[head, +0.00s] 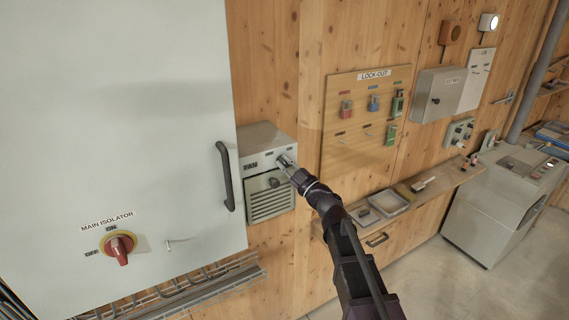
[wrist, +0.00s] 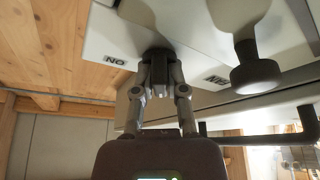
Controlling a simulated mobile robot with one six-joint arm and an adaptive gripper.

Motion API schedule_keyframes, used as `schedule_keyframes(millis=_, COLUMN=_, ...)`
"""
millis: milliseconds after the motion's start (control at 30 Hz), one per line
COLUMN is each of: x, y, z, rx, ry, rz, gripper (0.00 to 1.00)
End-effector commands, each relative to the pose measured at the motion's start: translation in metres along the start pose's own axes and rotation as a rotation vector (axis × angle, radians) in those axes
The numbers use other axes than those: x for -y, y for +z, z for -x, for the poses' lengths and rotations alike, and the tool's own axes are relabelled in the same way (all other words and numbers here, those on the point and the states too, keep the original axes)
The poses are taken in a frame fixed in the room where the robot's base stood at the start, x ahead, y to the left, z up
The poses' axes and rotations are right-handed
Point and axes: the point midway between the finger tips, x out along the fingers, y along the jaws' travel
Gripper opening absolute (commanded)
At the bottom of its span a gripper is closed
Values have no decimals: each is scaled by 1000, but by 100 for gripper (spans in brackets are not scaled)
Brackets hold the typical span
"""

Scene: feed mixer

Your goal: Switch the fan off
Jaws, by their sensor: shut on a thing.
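The fan box (head: 262,140) is a grey housing marked FAN on the wooden wall, right of the large cabinet. My gripper (head: 287,162) is at the right part of its front. In the wrist view my gripper (wrist: 160,88) is shut on a small dark switch (wrist: 157,54) on the pale panel, which mostly hides between the fingers. An ON label (wrist: 115,60) appears upside down beside it. The FAN label (wrist: 216,79) is farther right. The switch's exact position cannot be told.
A dark round-ended knob (wrist: 256,76) sticks out near my gripper, above the louvred grille (head: 271,204). The cabinet's black handle (head: 225,176) is close on the left. A red main isolator (head: 119,248) is on the cabinet. A lock-out board (head: 345,150) and shelf (head: 430,196) are right.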

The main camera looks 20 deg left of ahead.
Motion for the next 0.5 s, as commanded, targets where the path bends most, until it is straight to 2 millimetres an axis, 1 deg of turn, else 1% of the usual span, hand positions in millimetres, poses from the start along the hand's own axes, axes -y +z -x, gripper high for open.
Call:
schedule_keyframes(millis=267, x=0, y=0, z=-1, rx=-2, ry=-1, rz=1, gripper=0)
schedule_keyframes(millis=300, x=0, y=0, z=-1, rx=-1, ry=-1, rz=1, gripper=29)
schedule_keyframes(millis=367, x=0, y=0, z=0, rx=-1, ry=-1, rz=1, gripper=47)
schedule_keyframes(millis=400, x=0, y=0, z=0, rx=-1, ry=-1, rz=0, gripper=51)
schedule_keyframes(millis=500, x=0, y=0, z=0, rx=-1, ry=-1, rz=0, gripper=51)
